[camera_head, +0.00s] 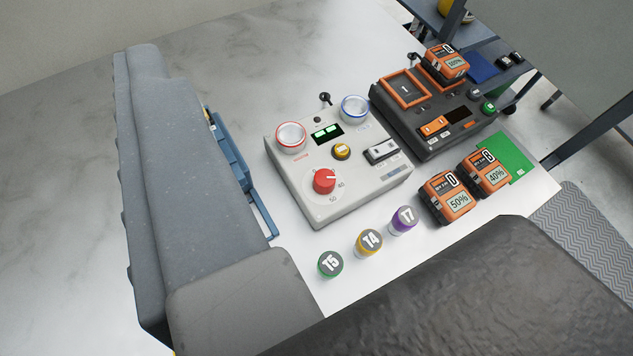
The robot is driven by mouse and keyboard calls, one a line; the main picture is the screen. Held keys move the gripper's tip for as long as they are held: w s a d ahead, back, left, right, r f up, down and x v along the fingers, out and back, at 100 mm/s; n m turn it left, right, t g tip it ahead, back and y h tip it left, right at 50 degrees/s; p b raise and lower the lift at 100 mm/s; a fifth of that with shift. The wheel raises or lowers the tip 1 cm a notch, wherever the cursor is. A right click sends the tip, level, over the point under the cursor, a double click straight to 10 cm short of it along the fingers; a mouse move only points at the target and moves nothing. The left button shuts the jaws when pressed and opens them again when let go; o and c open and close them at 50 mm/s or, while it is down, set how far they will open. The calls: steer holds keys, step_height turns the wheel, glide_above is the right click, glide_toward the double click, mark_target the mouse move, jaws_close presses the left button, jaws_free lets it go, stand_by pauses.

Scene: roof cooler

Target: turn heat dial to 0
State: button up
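The heat dial (324,181) is a round red knob at the front left of a white control box (308,206). A white mark on the knob points to the right in the picture, a little above the printed 40. A printed 50 shows below it; the other numbers are too small to read surely. Nothing touches the dial. I cannot make out my gripper's fingertips anywhere in the view. Large grey and dark forms at the left and bottom look like parts of my own body.
The box also carries a red-ringed gauge (291,136), a blue-ringed gauge (355,108), a yellow button (341,152) and a switch (381,151). Numbered cylinders (368,242) and orange batteries (446,198) stand in front. A dark charger (420,144) is right of it.

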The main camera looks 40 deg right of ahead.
steer(key=w+d+f+m+g+p, duration=0.2)
steer(key=w+d+m+g+p, duration=0.15)
steer(key=w+p, duration=0.3)
steer(key=m+g+p, duration=1.2)
steer(key=m+p, duration=0.5)
steer(key=p, duration=0.2)
glide_above(324, 177)
step_height(324, 177, down, 14)
steer(key=shift+t, duration=0.25)
step_height(324, 177, down, 14)
steer(key=shift+r, duration=0.1)
steer(key=c, duration=1)
steer(key=shift+a, duration=0.1)
steer(key=shift+n, duration=0.25)
